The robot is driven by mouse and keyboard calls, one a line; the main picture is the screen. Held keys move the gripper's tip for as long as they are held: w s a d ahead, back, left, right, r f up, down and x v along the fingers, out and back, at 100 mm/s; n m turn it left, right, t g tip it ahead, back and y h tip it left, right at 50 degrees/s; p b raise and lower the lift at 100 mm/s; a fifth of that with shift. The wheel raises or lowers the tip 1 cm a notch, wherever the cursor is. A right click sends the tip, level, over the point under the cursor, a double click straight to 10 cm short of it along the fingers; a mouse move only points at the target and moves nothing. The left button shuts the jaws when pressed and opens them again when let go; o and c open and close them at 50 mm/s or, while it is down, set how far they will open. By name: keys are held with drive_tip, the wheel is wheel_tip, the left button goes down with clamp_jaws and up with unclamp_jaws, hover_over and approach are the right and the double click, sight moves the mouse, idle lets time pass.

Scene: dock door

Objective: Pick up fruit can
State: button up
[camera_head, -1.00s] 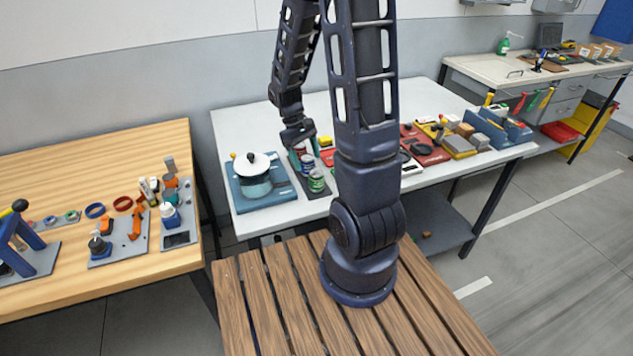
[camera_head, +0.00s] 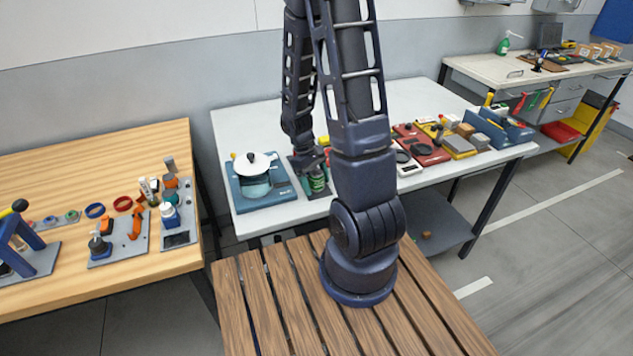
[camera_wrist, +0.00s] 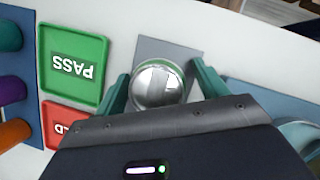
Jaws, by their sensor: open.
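A green-labelled can (camera_head: 317,181) stands upright on a grey mat on the white table; I cannot read whether its label says fruit. In the wrist view its round silver lid (camera_wrist: 158,84) shows between the two green fingers of my gripper (camera_wrist: 160,88). The fingers are apart, one on each side of the can, and I cannot tell whether either touches it.
A blue tray with a white-lidded pot (camera_head: 255,164) is close on the left. The wrist view shows a green PASS tray (camera_wrist: 94,81) and a red tray (camera_wrist: 67,112) beside the mat. Red and yellow trays with items lie farther right on the table.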

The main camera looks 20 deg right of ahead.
sight(316, 172)
drive_tip(key=c, duration=1.1)
drive_tip(key=shift+c, duration=0.2)
wheel_tip(316, 172, up, 20)
